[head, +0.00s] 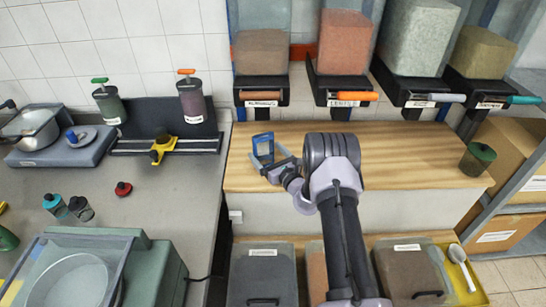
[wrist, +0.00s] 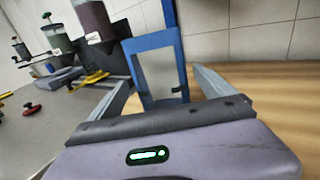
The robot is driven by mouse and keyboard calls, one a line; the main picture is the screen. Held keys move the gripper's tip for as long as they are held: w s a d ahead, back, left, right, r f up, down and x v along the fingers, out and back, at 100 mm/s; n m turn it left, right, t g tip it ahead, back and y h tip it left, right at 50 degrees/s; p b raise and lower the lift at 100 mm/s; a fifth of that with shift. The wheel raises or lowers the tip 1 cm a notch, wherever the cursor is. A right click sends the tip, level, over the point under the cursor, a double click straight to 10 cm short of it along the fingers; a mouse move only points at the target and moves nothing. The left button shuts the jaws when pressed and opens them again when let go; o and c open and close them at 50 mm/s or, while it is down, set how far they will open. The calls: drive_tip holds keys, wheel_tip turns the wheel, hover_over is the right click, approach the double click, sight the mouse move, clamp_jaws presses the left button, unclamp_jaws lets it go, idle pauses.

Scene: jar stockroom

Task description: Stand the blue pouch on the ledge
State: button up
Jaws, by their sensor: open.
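The blue pouch (head: 263,147) has a blue border and a pale clear window. It stands upright at the left end of the wooden ledge (head: 400,150). My gripper (head: 272,166) is open beside the pouch, low over the ledge. In the wrist view my gripper (wrist: 167,84) has one finger on each side of the pouch, with gaps visible. The pouch's lower edge is partly hidden by my gripper.
The grey counter (head: 150,190) at left holds a yellow clamp (head: 163,147) and pump bottles (head: 190,100). The ledge's middle is bare.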

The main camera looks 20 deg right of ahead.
drive_tip(key=s, duration=0.4)
drive_tip(key=s+p, duration=0.1)
drive_tip(key=s, duration=0.1)
drive_tip(key=shift+s+d+r, duration=0.1)
drive_tip(key=shift+d, duration=0.3)
drive_tip(key=s+a+r+n+g+y, duration=0.45)
drive_tip(key=a+r+n, duration=0.25)
drive_tip(key=a+r, duration=0.35)
drive_tip(key=s+a+r+n+g+y, duration=0.35)
drive_tip(key=a+r+n+y, duration=0.3)
drive_tip(key=a+r, duration=0.45)
drive_tip(key=s+a+r+n+g+h, duration=0.25)
drive_tip(key=s+n, duration=0.35)
drive_tip(key=s, duration=0.5)
drive_tip(key=s+a+r+n+g+h, duration=0.1)
drive_tip(key=s+a+n+g+h, duration=0.4)
drive_tip(key=s, duration=0.6)
drive_tip(key=s+d+n+t+h, duration=0.3)
drive_tip(key=s+d+n+h, duration=0.1)
drive_tip(key=s+d, duration=0.4)
drive_tip(key=shift+d+r+n, duration=0.4)
drive_tip(key=shift+d+n, duration=0.3)
drive_tip(key=shift+n, duration=0.05)
